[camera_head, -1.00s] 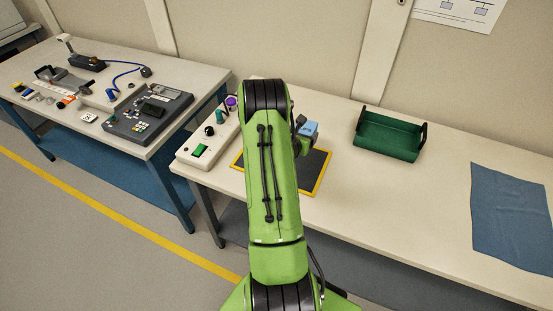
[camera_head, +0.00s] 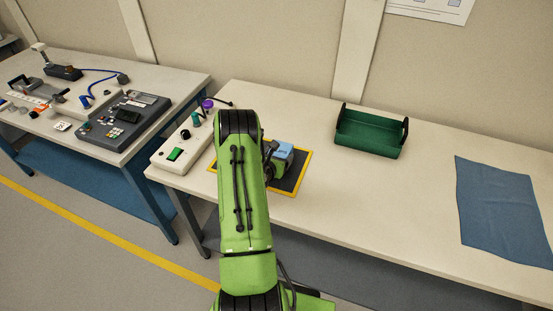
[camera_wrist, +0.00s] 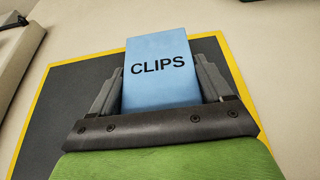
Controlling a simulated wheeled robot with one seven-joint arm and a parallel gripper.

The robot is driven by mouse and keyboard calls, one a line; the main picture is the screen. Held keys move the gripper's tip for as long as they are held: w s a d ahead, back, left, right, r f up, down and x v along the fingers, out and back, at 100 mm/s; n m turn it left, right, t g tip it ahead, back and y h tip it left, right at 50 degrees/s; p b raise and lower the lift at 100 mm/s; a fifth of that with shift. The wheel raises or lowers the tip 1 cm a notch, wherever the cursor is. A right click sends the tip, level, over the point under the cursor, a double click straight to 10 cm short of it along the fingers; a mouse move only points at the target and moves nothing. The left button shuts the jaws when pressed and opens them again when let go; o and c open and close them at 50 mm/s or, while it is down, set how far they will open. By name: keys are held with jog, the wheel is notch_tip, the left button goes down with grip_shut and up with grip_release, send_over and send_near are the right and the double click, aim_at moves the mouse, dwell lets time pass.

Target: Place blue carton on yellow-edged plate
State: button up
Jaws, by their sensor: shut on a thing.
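The blue carton (camera_wrist: 160,72), marked CLIPS, is held between the two fingers of my gripper (camera_wrist: 163,85) in the wrist view. My gripper is shut on it. In the head view the carton (camera_head: 284,151) shows just right of my arm, over the plate. The yellow-edged plate (camera_head: 290,183) is dark with a yellow border and lies on the table; it also shows behind the carton in the wrist view (camera_wrist: 70,90). My arm hides part of the plate and most of the gripper. I cannot tell whether the carton touches the plate.
A green tray (camera_head: 369,134) stands to the right of the plate, and a blue cloth (camera_head: 500,212) lies farther right. A control box with a green switch (camera_head: 176,154) is left of the plate. The table between tray and cloth is clear.

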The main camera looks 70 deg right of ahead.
jog(key=shift+f, duration=0.2)
jog(key=o, duration=1)
jog(key=shift+r, duration=0.25)
jog(key=b+v, duration=0.1)
jog(key=v, duration=1)
jog(key=shift+w+a+b, duration=0.15)
jog(key=shift+a+b, duration=0.05)
jog(key=shift+b, duration=0.15)
jog(key=shift+a+r, duration=0.25)
jog(key=shift+r, duration=0.1)
